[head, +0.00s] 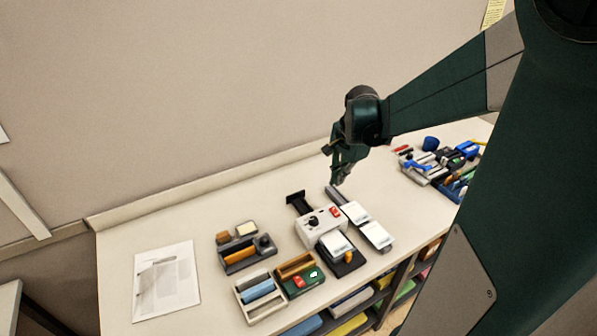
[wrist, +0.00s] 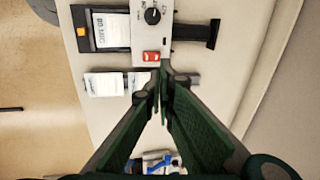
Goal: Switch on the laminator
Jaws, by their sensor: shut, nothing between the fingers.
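The laminator appears to be the white box (head: 311,232) on the table, with a black dial (head: 313,221) and a red switch (head: 335,211). Black trays extend from both sides, one bearing a white labelled card. The wrist view shows the same white box (wrist: 140,38) at the top, with the dial (wrist: 152,16) and the red switch (wrist: 151,57) in clear sight. My gripper (head: 338,181) is shut and empty, pointing down above the table behind the box, apart from it. In the wrist view its fingertips (wrist: 163,70) appear just below the red switch. The switch's position cannot be told.
A grey strip with white cards (head: 355,211) lies right of the box. A green device with a red button (head: 302,281), a grey organizer (head: 247,254) and a paper sheet (head: 166,281) are left. Trays of stationery (head: 437,160) stand far right. A wall runs behind the table.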

